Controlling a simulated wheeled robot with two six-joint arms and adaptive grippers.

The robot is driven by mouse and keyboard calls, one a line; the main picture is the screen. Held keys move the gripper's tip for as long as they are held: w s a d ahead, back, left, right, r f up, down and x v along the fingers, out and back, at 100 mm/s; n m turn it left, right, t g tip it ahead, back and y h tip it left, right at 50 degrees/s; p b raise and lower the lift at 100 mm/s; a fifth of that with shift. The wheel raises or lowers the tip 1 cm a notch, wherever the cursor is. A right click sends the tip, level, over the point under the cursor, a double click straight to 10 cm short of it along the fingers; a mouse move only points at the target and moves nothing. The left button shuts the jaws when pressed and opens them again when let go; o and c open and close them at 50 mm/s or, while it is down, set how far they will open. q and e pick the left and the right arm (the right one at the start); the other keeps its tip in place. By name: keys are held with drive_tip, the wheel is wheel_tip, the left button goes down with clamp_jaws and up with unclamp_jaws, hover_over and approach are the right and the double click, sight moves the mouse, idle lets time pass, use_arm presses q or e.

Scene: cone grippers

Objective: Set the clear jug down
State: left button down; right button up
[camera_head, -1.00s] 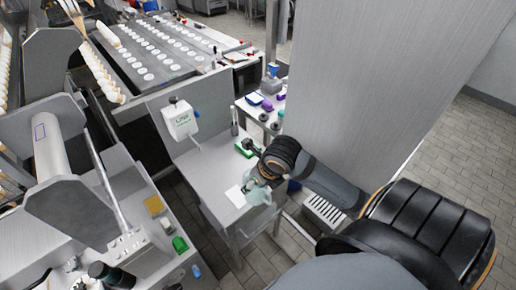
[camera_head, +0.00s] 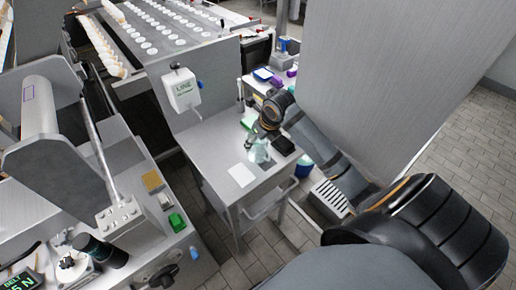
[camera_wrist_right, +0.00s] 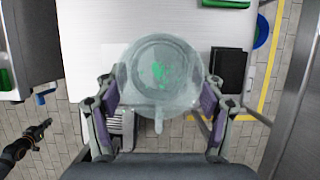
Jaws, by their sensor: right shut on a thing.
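The clear jug (camera_head: 259,155) is a pale, see-through vessel at the right side of the steel side table (camera_head: 205,152). My right gripper (camera_wrist_right: 160,92) is shut on it, one finger on each side of its body. The right wrist view shows the jug (camera_wrist_right: 160,62) from above, with a green patch visible through it. In the head view the right gripper (camera_head: 259,140) partly covers the jug's top. I cannot tell whether its base touches the table.
A white sheet (camera_head: 242,175) lies on the table in front of the jug. A dark flat item (camera_head: 283,145) lies right of the jug. A blue bucket (camera_head: 302,166) stands beyond the table's right edge. A tall steel panel (camera_head: 385,90) rises at the right. The table's left part is bare.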

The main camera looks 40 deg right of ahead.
drive_tip(key=f+b, duration=0.3)
drive_tip(key=f, duration=0.1)
drive_tip(key=shift+w+d, duration=0.1)
drive_tip(key=shift+w, duration=0.2)
drive_tip(key=shift+r, duration=0.15)
drive_tip(key=shift+s, duration=0.1)
drive_tip(key=o, duration=1.4)
drive_tip(key=shift+r+p, duration=0.2)
drive_tip(key=shift+p, duration=0.15)
drive_tip(key=v, duration=1.1)
drive_tip(key=shift+s+r, duration=0.15)
drive_tip(key=shift+r, duration=0.2)
